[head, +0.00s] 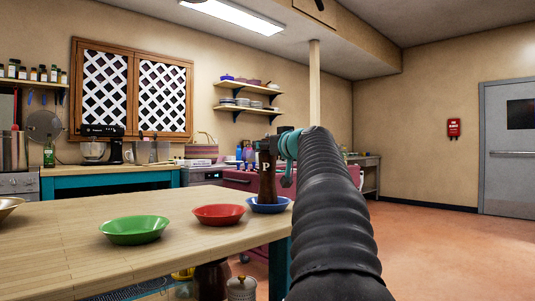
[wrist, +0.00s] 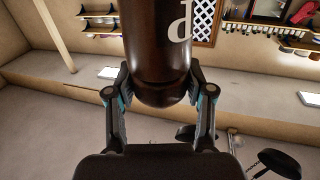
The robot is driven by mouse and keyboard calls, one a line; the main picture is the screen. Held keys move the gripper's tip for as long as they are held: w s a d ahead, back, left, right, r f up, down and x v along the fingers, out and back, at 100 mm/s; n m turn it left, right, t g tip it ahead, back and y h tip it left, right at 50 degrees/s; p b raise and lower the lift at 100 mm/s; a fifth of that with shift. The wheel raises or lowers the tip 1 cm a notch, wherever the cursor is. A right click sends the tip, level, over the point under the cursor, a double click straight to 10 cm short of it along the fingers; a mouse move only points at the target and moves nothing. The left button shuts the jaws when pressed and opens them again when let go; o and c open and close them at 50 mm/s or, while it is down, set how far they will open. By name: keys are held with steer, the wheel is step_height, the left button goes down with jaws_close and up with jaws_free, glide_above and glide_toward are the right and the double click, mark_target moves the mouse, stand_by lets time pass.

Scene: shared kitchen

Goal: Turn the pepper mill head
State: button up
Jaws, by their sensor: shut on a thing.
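The pepper mill (head: 267,183) is dark brown with a pale letter P on its body, and it is upright at the right end of the wooden table. In the head view its foot overlaps the blue bowl (head: 280,206); I cannot tell whether it is in the bowl or in front of it. My gripper (head: 284,147) is shut on the mill's head, coming from the right. In the wrist view the mill (wrist: 158,50) appears inverted, with its rounded head between the two fingers of my gripper (wrist: 158,88).
A red bowl (head: 218,214) and a green bowl (head: 134,230) stand left of the mill on the wooden table (head: 75,240). A pink counter (head: 240,182) and a teal-framed counter (head: 110,180) are behind. Open floor (head: 430,240) lies to the right.

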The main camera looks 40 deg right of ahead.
steer(key=shift+r+m+g+h+p, duration=0.15)
steer(key=shift+m+g+h+p, duration=0.45)
steer(key=shift+m+h+p, duration=1.05)
steer(key=shift+f+g+h+p, duration=0.25)
steer(key=shift+h+p, duration=0.2)
steer(key=shift+h, duration=0.6)
steer(key=o, duration=1.2)
steer(key=shift+r, duration=0.1)
steer(key=v, duration=1.2)
